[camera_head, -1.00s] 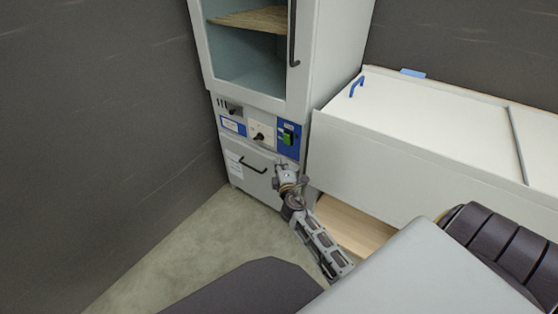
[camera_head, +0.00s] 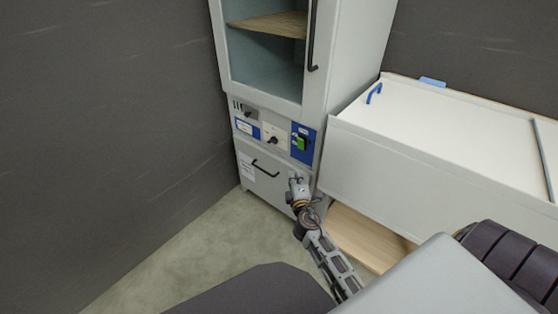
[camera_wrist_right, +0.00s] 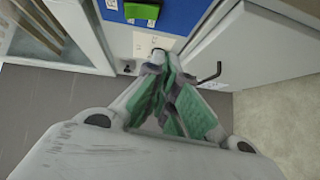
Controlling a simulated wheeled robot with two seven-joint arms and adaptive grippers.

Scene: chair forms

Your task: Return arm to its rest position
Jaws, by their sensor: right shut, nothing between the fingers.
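My right arm reaches up from the bottom of the head view, and my right gripper (camera_head: 295,179) is in front of the lower part of a grey cabinet (camera_head: 350,60). In the right wrist view the green-padded fingers of this gripper (camera_wrist_right: 160,65) are closed together with nothing held. The gripper is right of the black handle (camera_head: 265,169) on the lower door and below the control panel (camera_head: 272,137). Whether it touches the cabinet front cannot be told. My left gripper is not in view.
The panel has a green switch (camera_head: 302,143) and a black knob (camera_head: 272,140). The upper compartment is open to view, with a wooden shelf (camera_head: 275,24). A long white bench-like unit (camera_head: 420,150) with a blue handle (camera_head: 374,93) stands right. Bare floor (camera_head: 185,245) lies left.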

